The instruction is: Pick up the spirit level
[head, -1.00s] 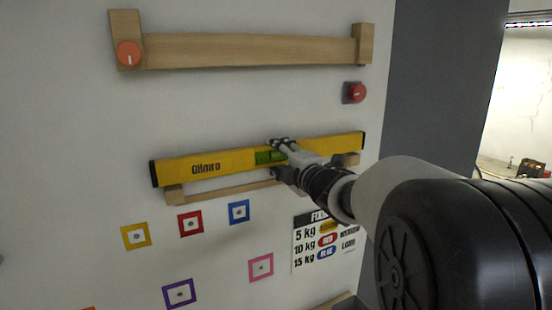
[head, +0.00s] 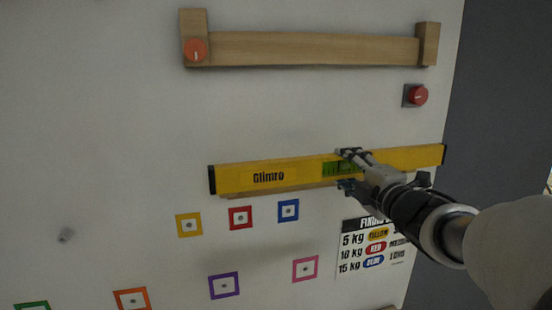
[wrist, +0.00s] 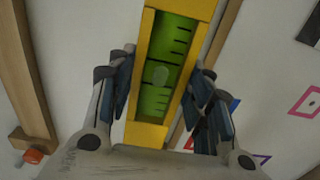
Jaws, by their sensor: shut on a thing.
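The yellow spirit level (head: 300,175) has black end caps, the word "Glimro" and a green vial window. It lies nearly level in front of the white wall panel in the head view, its right end slightly higher. My gripper (head: 346,170) is shut on its middle, at the green window. In the wrist view the level (wrist: 148,135) runs between the two fingers of my gripper (wrist: 160,95), with the green vial between them. The lower wooden ledge (head: 290,194) is mostly hidden behind and below the level.
A wooden rail (head: 315,48) with an orange knob (head: 195,49) is above. A red button (head: 417,95) is at the upper right. Several coloured square markers and a weight chart (head: 372,245) are below. The panel's right edge borders a dark grey surface (head: 490,130).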

